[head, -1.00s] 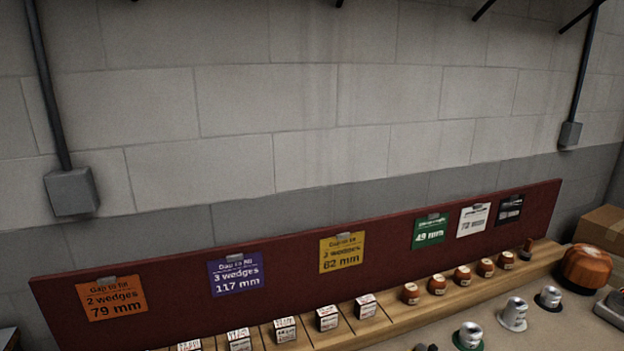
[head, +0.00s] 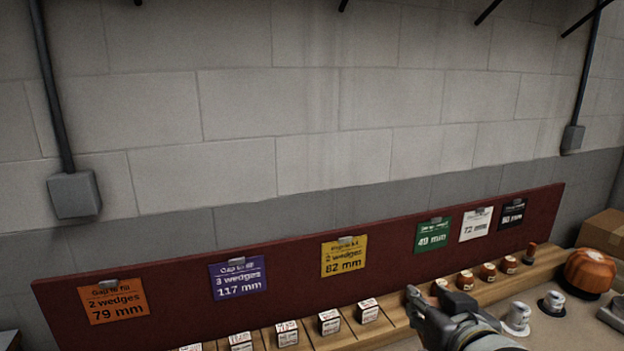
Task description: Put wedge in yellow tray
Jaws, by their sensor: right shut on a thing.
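My right gripper (head: 420,301) is in the head view at lower right, in front of the wooden ledge. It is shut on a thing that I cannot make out. Several small blocks with white labels stand on the ledge to its left, among them one labelled block (head: 330,322) and another labelled block (head: 368,311); I cannot tell whether these are the wedges. The yellow card (head: 344,258) on the dark red board reads 2 wedges, 82 mm. No yellow tray shows. My left gripper is not in view.
The dark red board (head: 190,288) also holds orange, purple, green, white and black cards. Small brown knobs (head: 465,280) stand on the ledge right of my gripper, one partly hidden by it. Capped metal pieces (head: 517,317) and a big orange-brown dome (head: 590,270) are at right.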

